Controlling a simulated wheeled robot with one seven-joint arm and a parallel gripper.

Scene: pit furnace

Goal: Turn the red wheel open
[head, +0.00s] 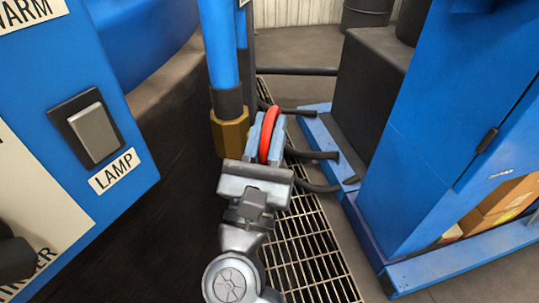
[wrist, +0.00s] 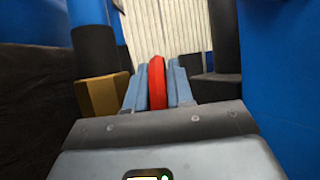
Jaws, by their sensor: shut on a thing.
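The red wheel (head: 268,133) stands beside a brass hexagonal fitting (head: 230,133) at the foot of a blue vertical pipe (head: 219,45). I see the wheel nearly edge-on, as a thin red band. My gripper (head: 265,138) is shut on the wheel's rim, with one blue-grey finger on each side. In the wrist view the red wheel (wrist: 156,82) shows upright between the two fingers (wrist: 157,88). The brass fitting (wrist: 103,95) is just left of the fingers there. The wheel's hub and its far part are hidden.
A blue panel with a LAMP switch (head: 94,132) stands close on the left. A blue cabinet (head: 445,130) stands on the right. Black hoses (head: 312,155) run right of the wheel, above a floor grating (head: 305,245). A dark barrel (head: 366,14) is at the back.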

